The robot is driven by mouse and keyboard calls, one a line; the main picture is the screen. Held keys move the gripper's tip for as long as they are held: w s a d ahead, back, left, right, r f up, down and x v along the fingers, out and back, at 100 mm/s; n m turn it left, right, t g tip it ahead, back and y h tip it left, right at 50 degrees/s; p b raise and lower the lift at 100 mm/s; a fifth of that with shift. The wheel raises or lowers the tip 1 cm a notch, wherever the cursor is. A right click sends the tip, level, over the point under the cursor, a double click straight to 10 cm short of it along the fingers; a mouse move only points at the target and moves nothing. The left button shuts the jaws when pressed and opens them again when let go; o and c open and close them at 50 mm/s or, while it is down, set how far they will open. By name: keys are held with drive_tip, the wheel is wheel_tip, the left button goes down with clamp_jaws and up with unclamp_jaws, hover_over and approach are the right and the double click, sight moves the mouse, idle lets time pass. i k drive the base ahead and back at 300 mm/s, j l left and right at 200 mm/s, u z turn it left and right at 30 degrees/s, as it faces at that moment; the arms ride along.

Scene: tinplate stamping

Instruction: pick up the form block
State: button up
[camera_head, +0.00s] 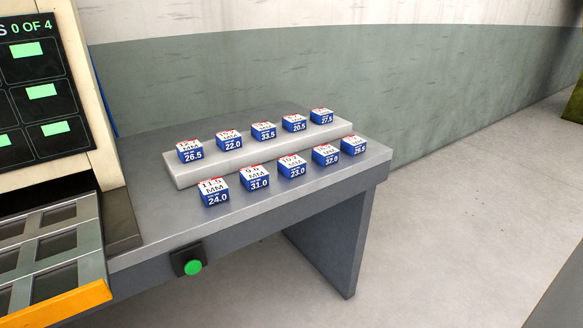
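Several small form blocks stand on the grey table (300,205), blue on the sides with white tops printed in MM and white numbers on the front. The back row sits on a light raised slab (205,175) and reads 26.5 (189,151), 22.0 (229,141), 33.5 (264,131), 20.5 (294,123) and 27.5 (321,116). The front row stands on the tabletop and reads 24.0 (214,193), 31.0 (254,179), 23.0 (292,166), 32.0 (325,155) and a partly unclear last number (354,146). My gripper is out of view.
A machine at left has a dark panel (35,75) with green rectangles and "0 OF 4". Below it is a compartmented tray (46,235) with an orange front edge. A green button (193,267) sits on the table's front. Floor at right is clear.

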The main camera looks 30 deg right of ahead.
sight(290, 166)
drive_tip(key=z, duration=0.9)
drive_tip(key=i+j+z, duration=0.1)
drive_tip(key=z, duration=1.25)
drive_tip(key=j+z, duration=0.15)
drive_tip(key=z, duration=0.7)
drive_tip(key=j+z, duration=0.1)
drive_tip(key=z, duration=0.35)
drive_tip(key=j+z, duration=0.35)
drive_tip(key=u, duration=0.45)
drive_tip(key=j+u, duration=0.15)
drive_tip(key=u, duration=0.35)
drive_tip(key=j+u, duration=0.1)
drive_tip(key=u, duration=0.8)
drive_tip(key=j+u, duration=0.15)
drive_tip(key=u, duration=0.35)
drive_tip(key=i+u, duration=0.35)
drive_tip(key=k+j, duration=0.05)
drive_tip(key=k, duration=0.05)
